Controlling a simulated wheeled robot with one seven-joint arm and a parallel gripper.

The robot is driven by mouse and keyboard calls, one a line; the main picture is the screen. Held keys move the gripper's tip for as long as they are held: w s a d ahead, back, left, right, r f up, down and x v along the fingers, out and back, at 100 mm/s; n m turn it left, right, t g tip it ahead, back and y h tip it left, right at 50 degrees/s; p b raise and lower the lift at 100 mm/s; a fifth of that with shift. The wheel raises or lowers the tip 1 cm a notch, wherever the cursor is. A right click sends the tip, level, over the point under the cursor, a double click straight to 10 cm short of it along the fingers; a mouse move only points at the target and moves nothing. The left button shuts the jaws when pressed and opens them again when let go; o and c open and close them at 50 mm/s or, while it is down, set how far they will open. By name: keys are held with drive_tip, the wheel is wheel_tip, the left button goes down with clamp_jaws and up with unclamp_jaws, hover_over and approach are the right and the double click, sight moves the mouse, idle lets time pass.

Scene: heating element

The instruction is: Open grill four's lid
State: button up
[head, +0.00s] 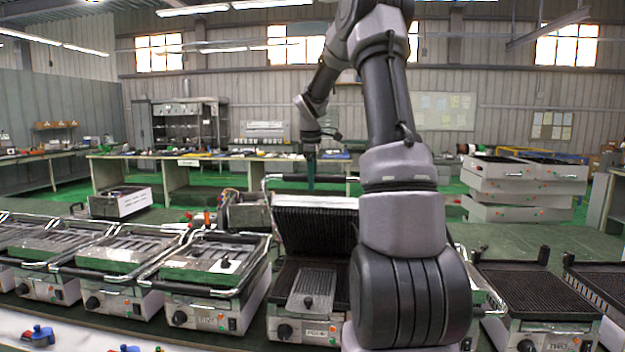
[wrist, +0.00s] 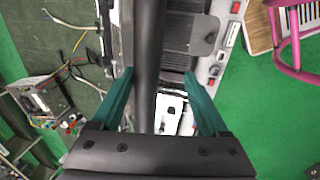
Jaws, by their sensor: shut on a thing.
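The grill (head: 300,328) in the middle of the row has its lid (head: 318,226) raised, with the ribbed underside facing me. A dark handle bar (head: 285,177) runs along the top of this lid. My gripper (head: 311,186) is at that bar, with its teal fingers pointing down. In the wrist view my gripper (wrist: 157,75) has one teal finger on each side of the dark bar (wrist: 149,40) and is shut on it. My arm hides the right part of the lid and grill. I cannot read the grill's number clearly.
Several grills with lids down, such as this one (head: 210,285), stand to the left. An open ribbed grill (head: 530,295) stands to the right. A small grey plate (head: 313,287) lies on the middle grill's lower surface. Workbenches (head: 225,157) stand behind.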

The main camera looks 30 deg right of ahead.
wheel_tip(320, 180, up, 12)
drive_tip(key=shift+s+a+r, duration=0.2)
drive_tip(key=shift+s+a, duration=0.05)
drive_tip(key=shift+s, duration=0.1)
idle(1.4)
idle(0.5)
